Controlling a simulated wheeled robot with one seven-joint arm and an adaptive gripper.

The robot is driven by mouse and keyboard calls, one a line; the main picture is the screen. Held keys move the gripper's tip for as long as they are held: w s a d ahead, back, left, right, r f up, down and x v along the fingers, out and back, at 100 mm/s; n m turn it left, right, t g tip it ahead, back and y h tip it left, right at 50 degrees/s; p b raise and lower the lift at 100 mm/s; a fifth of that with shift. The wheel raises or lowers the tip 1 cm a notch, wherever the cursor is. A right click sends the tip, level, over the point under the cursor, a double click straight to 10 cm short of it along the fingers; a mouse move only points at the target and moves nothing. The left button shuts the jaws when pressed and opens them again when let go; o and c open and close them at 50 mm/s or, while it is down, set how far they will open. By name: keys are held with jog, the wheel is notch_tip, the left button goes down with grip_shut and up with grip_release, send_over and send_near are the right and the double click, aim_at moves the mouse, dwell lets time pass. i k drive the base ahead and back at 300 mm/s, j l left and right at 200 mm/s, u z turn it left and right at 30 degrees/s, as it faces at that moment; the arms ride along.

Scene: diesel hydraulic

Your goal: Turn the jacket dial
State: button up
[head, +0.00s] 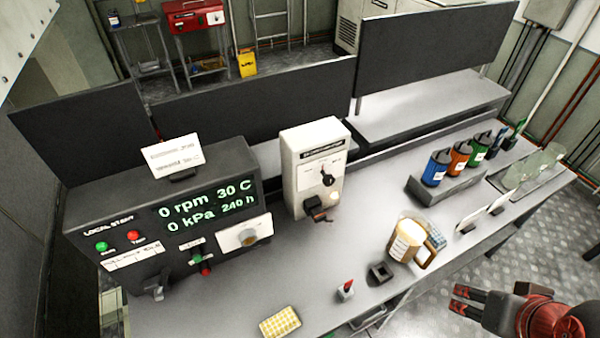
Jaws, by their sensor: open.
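A pale upright box (296,190) stands on the bench. It has a black label strip and a dark dial (326,174) on a white plate, with a small pale round part below it. The label is too small to read, so I cannot tell if this is the jacket dial. A second round knob (248,238) sits on a white plate of the dark control panel. My gripper (459,299) is at the lower right, off the bench's front edge. Its red-tipped fingers are apart, empty, and well away from both dials.
The control panel (95,215) shows 0 rpm, 30 C, 0 kPa and 240 h. A tan jug (406,240), a black square holder (380,273), a red-topped piece (346,288) and a yellow checked cloth (280,322) lie along the bench front. Colored canisters (460,157) stand right.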

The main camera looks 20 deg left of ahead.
aim_at(328, 179)
jog(key=u, duration=1.05)
